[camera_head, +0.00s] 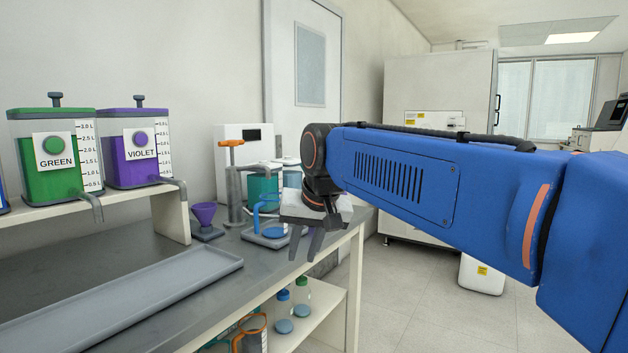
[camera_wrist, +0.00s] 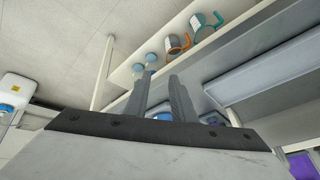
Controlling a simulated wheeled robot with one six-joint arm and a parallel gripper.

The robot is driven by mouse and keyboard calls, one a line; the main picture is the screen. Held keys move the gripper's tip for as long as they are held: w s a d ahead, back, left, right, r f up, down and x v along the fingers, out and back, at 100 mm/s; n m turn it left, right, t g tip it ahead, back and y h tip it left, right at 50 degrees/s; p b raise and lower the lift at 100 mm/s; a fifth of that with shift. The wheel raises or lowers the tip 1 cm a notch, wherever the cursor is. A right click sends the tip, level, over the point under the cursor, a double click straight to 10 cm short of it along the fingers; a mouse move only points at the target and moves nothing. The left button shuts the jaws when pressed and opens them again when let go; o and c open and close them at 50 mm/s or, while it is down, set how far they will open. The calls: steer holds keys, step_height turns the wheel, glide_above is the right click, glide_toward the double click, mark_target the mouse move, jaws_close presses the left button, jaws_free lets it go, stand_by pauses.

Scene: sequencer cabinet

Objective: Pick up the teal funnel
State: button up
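I cannot make out a teal funnel for certain in either view. A purple funnel (camera_head: 204,211) stands in a small dark holder on the bench in the head view. A teal vessel (camera_head: 263,190) stands farther back, partly hidden by a grey stand. My gripper (camera_head: 306,245) points down at the bench's right end, in front of a grey base with blue pieces (camera_head: 272,233). In the wrist view my gripper (camera_wrist: 159,76) shows two fingers apart with nothing between them. A blue thing lies behind the fingers, partly hidden.
A grey tray (camera_head: 150,285) lies along the bench front. Green (camera_head: 52,160) and violet (camera_head: 135,153) dispensers stand on a raised shelf. The lower shelf holds bottles (camera_head: 284,303) and handled jugs (camera_wrist: 203,24). Open floor (camera_head: 420,290) lies right of the bench.

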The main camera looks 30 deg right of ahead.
steer(key=w+d+r+m+t+h, duration=0.1)
steer(key=w+d+r+m, duration=0.4)
steer(key=w+d+r, duration=0.55)
steer(key=w+d+r+m+h, duration=0.1)
steer(key=w+d+r+m, duration=0.5)
steer(key=d+r, duration=0.65)
steer(key=shift+n, duration=0.6)
steer(key=x, duration=0.5)
steer(key=w+a+x, duration=0.1)
steer(key=x, duration=0.4)
steer(key=w+r+x, duration=0.1)
steer(key=x, duration=0.4)
steer(key=shift+w+a+f, duration=0.15)
steer(key=shift+w+f, duration=0.15)
jaws_close()
